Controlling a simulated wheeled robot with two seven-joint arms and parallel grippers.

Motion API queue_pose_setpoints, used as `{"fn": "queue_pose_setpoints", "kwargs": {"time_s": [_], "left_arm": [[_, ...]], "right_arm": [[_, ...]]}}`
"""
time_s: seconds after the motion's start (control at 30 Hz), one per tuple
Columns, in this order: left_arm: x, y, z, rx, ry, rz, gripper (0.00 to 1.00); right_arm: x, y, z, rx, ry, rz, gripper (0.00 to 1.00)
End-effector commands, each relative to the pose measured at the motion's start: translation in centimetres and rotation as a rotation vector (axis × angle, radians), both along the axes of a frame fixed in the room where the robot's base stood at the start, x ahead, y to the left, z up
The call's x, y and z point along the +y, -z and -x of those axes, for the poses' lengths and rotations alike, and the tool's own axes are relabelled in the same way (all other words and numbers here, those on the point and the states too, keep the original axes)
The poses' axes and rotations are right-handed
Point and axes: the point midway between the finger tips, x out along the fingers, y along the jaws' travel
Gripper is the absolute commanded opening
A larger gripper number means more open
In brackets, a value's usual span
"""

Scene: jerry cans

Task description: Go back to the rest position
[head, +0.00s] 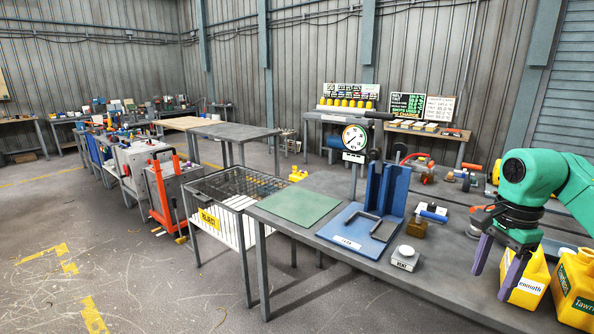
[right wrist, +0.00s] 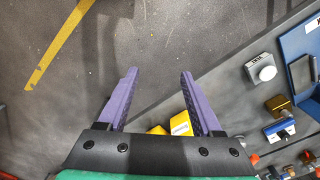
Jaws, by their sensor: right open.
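My right gripper (head: 492,284) has purple fingers and hangs from the green arm at the right of the head view. It is open, with nothing between its fingers. In the right wrist view its two fingers (right wrist: 158,75) stand apart over the floor and the table's edge. Two yellow jerry cans stand on the table at the lower right of the head view: one (head: 534,279) beside and partly behind the gripper, the other (head: 574,296) farther right. In the right wrist view, yellow parts of a can (right wrist: 181,124) show between the finger bases. My left gripper is not in view.
The grey table (head: 290,234) carries a green mat (head: 293,206), a blue angled fixture (head: 392,192), a white-topped button box (head: 405,257) and a brass block (head: 415,228). A wire-topped bin (head: 225,218) stands left of it. The floor at left is open.

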Motion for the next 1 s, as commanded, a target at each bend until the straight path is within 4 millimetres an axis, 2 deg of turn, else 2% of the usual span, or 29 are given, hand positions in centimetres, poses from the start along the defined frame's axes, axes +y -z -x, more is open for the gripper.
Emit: {"fn": "queue_pose_setpoints", "kwargs": {"time_s": [0.13,0.37,0.57,0.67,0.7,0.77,0.83,0.87,0.9,0.97,1.0], "left_arm": [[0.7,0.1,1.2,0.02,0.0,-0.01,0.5],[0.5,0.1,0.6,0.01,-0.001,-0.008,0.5],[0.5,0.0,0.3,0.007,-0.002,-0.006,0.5],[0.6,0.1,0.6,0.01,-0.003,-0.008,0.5],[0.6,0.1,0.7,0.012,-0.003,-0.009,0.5],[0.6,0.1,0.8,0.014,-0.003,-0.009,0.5],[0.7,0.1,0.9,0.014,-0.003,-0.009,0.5],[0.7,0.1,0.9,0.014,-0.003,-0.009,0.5],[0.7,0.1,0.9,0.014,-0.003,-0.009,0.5],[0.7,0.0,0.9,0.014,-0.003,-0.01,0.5],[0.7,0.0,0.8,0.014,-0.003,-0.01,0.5]], "right_arm": [[2.1,1.4,-1.5,-0.025,0.012,-0.067,0.67],[6.4,3.8,-4.2,-0.069,0.063,-0.227,0.67],[12.8,7.0,-7.4,-0.088,0.203,-0.493,0.67],[17.2,9.1,-9.4,-0.063,0.365,-0.71,0.67],[19.1,10.1,-10.4,-0.037,0.47,-0.825,0.67],[21.5,12.0,-12.0,0.027,0.682,-1.014,0.67],[22.9,15.5,-14.1,0.155,1.048,-1.25,0.67],[22.7,17.7,-14.8,0.224,1.246,-1.343,0.67],[21.6,21.4,-15.3,0.322,1.528,-1.443,0.67],[19.5,26.4,-15.1,0.433,1.878,-1.525,0.67],[18.1,29.8,-14.3,0.491,2.082,-1.547,0.67]]}}
